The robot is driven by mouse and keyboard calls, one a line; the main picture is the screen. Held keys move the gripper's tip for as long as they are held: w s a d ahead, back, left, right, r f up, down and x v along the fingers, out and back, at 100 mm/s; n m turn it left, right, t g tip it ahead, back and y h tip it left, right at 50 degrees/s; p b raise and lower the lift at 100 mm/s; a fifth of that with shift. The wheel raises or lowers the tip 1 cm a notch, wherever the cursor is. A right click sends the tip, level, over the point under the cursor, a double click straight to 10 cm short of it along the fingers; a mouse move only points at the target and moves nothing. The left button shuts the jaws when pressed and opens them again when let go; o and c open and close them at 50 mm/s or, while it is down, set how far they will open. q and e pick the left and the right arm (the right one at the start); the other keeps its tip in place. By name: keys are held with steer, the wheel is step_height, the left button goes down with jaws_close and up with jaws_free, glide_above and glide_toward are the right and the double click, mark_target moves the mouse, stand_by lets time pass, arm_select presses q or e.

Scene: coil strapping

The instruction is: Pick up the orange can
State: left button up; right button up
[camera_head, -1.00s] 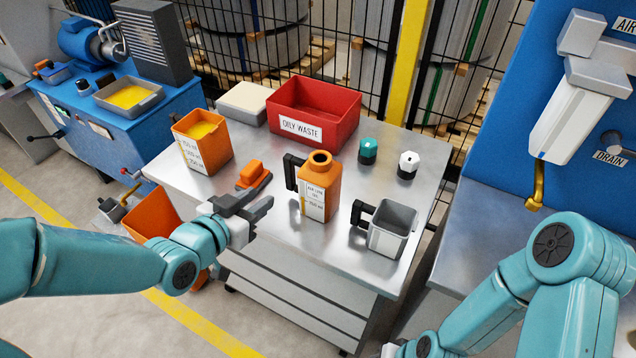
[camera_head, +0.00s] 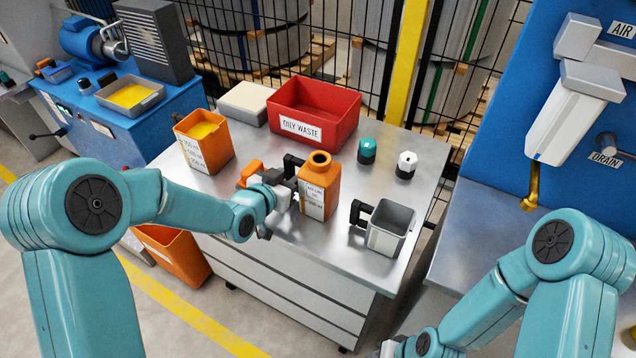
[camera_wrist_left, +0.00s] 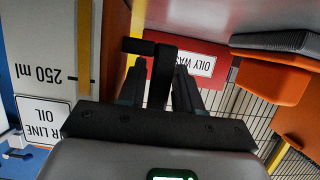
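The orange can (camera_head: 322,178), with a round neck, a white "AIR LINE OIL 250 ml" label and a black handle, stands upright on the metal bench. My left gripper (camera_head: 289,190) is at the handle on the can's left side. In the left wrist view, upside down, the black handle (camera_wrist_left: 161,76) shows between the two dark fingers of my left gripper (camera_wrist_left: 158,88). The fingers look apart, with the handle not clearly clamped. The can's label (camera_wrist_left: 45,80) fills the left of that view. My right gripper's fingers are out of view.
A grey jug (camera_head: 389,228) stands right of the can. A green-capped item (camera_head: 367,150) and a white-capped item (camera_head: 406,164) are behind. A red OILY WASTE bin (camera_head: 314,108) and an orange container of yellow liquid (camera_head: 203,141) stand farther back. An orange-topped tool (camera_head: 250,171) lies beside my left gripper.

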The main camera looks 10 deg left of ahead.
arm_select(q)
jaws_close()
steer(key=shift+r, duration=0.2)
step_height(320, 180, up, 20)
steer(key=p, duration=0.1)
steer(key=shift+p, duration=0.4)
steer(key=shift+f, duration=0.1)
stand_by(1.4)
